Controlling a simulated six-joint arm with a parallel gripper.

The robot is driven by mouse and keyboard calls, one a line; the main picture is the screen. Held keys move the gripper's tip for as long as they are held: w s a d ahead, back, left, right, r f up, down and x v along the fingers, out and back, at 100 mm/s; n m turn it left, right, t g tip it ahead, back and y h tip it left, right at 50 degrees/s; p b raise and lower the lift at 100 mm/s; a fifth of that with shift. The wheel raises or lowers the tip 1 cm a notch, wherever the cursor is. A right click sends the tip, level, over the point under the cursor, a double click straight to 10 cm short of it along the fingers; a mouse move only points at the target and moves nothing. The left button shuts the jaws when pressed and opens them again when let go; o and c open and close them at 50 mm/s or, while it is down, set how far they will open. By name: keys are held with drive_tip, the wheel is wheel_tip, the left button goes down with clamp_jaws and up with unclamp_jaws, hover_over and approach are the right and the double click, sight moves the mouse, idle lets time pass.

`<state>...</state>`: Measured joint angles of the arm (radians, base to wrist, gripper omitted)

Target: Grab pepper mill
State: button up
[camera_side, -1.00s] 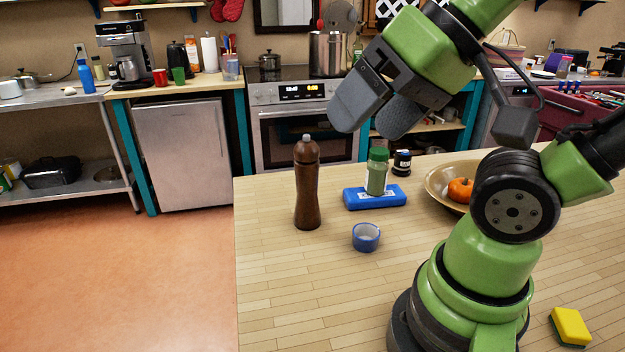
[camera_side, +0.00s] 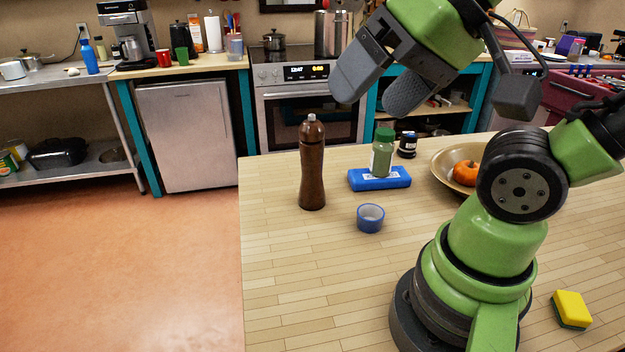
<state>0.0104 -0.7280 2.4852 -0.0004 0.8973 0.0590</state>
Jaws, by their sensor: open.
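The pepper mill (camera_side: 312,165) is a tall dark brown wooden mill with a small silver knob on top. It stands upright near the left edge of the wooden table (camera_side: 290,290). My gripper (camera_side: 378,98) is open and empty. Its two grey fingers point down and to the left, above and to the right of the mill's top in the picture. The fingers appear apart from the mill. Nothing hides the mill.
A green-capped jar (camera_side: 382,153) stands at a blue box (camera_side: 372,180), right of the mill. A blue tape roll (camera_side: 370,218) lies nearer.

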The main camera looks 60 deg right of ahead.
drive_tip(key=w+d+m+h, duration=0.1)
drive_tip(key=w+d+m, duration=0.3)
drive_tip(key=m, duration=0.5)
drive_tip(key=m+g+h, duration=0.2)
drive_tip(key=m+g, duration=0.1)
drive_tip(key=m, duration=2)
approach(309, 119)
drive_tip(key=shift+m, duration=0.7)
drive_tip(key=x, duration=0.5)
drive_tip(key=shift+d+f, duration=0.1)
drive_tip(key=shift+d, duration=0.15)
drive_tip(key=shift+x, duration=3.2)
drive_tip(key=shift+d, duration=0.1)
drive_tip(key=shift+c, duration=0.5)
clamp_jaws()
